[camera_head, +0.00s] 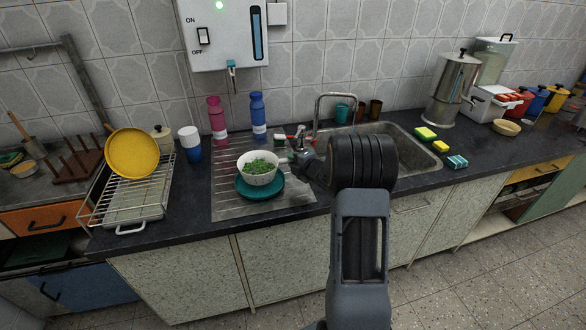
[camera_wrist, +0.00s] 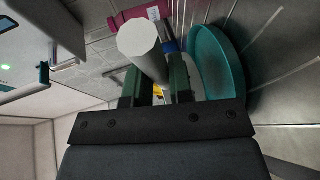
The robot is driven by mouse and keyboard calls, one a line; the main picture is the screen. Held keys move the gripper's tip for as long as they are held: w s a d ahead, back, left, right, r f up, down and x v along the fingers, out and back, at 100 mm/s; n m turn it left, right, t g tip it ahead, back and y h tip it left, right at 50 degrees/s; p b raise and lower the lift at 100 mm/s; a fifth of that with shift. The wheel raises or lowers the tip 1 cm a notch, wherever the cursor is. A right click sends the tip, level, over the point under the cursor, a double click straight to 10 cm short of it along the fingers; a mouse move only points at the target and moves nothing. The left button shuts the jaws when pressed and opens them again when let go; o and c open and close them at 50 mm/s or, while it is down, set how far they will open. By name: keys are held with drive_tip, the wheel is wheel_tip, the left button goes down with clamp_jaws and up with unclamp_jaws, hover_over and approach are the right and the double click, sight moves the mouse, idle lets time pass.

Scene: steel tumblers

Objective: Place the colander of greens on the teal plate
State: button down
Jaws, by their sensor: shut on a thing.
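The white colander (camera_head: 257,177) is heaped with greens (camera_head: 260,165). In the head view it appears over the teal plate (camera_head: 243,192); I cannot tell whether its base touches the plate. My gripper (camera_head: 294,156) is at the colander's right side, shut on it, with the fingertips partly hidden. In the wrist view the gripper's two green fingers (camera_wrist: 158,82) stand either side of a blunt white piece (camera_wrist: 140,36); the colander's greens are not visible there. The teal plate (camera_wrist: 218,58) shows beside the fingers, on the right of that view.
The plate is on the steel drainboard (camera_head: 228,208). A pink bottle (camera_head: 217,122) and a blue bottle (camera_head: 258,118) stand behind it. A dish rack (camera_head: 135,200) with a yellow pan is left. The sink (camera_head: 395,155) and tap (camera_head: 318,108) are right.

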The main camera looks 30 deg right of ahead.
drive_tip(key=shift+w+f, duration=0.25)
drive_tip(key=shift+f, duration=1.8)
drive_tip(key=c, duration=1)
unclamp_jaws()
drive_tip(key=shift+r, duration=0.1)
